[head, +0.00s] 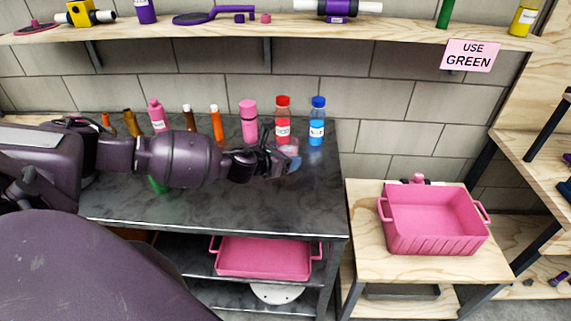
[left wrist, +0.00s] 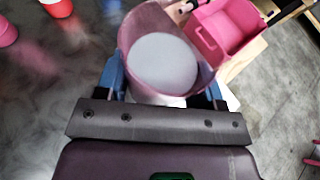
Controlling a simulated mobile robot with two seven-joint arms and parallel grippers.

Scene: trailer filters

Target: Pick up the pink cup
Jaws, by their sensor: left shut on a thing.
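The pink cup (left wrist: 141,30) is see-through, with a pale round bottom, and fills the middle of the left wrist view. My left gripper (left wrist: 162,80) is shut on it, a blue finger on each side of the cup wall. In the head view the left gripper (head: 277,160) is over the right part of the dark table, and the cup (head: 294,149) shows only as a small pale shape by its fingers. I cannot tell whether the cup touches the table. My right gripper is not in view.
A red-capped bottle (head: 283,120) and a blue-capped bottle (head: 317,122) stand behind the gripper on the dark table (head: 240,205). Pink bottles and several other containers stand along the back. A pink bin (head: 430,240) sits on a lower wooden table at right. A shelf (head: 350,31) runs above.

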